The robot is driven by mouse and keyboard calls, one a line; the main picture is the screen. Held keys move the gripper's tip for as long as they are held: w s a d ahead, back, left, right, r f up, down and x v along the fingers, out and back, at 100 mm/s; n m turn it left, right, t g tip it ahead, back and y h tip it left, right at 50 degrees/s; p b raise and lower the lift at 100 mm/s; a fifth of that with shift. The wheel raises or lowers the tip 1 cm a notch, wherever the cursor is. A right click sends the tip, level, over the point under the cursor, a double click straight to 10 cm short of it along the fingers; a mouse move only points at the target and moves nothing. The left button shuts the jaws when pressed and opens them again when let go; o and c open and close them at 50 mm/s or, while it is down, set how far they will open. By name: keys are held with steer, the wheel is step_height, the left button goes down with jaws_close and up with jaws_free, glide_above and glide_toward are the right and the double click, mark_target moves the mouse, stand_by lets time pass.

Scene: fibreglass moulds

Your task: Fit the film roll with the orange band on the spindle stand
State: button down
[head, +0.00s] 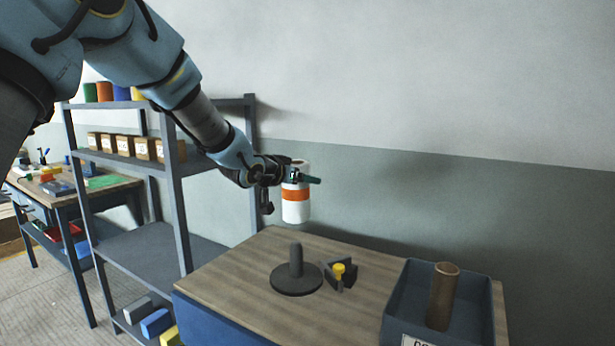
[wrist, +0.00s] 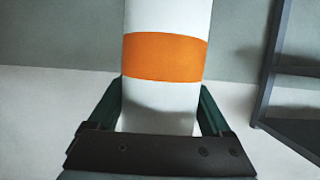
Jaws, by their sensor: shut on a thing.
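The film roll (head: 296,208) is white with an orange band and hangs upright in the air. My gripper (head: 302,179) is shut on it, with the fingers around its upper part above the band. In the wrist view the roll (wrist: 160,105) stands between the two dark green fingers (wrist: 160,118), its orange band beyond them. The spindle stand (head: 296,281), a dark round base with an upright post, stands on the wooden table top. The roll is above the post and apart from it. The roll's lower end is out of the wrist view.
On the table (head: 240,267), a dark bracket with a yellow knob (head: 339,271) stands just right of the stand. A blue-grey bin (head: 472,312) holding a brown tube (head: 442,297) is at the right. A grey shelf rack (head: 175,200) stands at the left. The table's left part is clear.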

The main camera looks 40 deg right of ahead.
steer(key=shift+f+b, duration=4.35)
steer(key=shift+f, duration=1.05)
steer(key=shift+f+b, duration=0.3)
steer(key=shift+f, duration=0.05)
steer(key=shift+f+b, duration=1.7)
steer(key=shift+f, duration=0.4)
steer(key=shift+f+b, duration=0.3)
steer(key=shift+f, duration=0.05)
steer(key=shift+c, duration=0.4)
jaws_free()
steer(key=shift+o, duration=0.4)
steer(key=shift+f, duration=0.1)
steer(key=shift+a, duration=0.1)
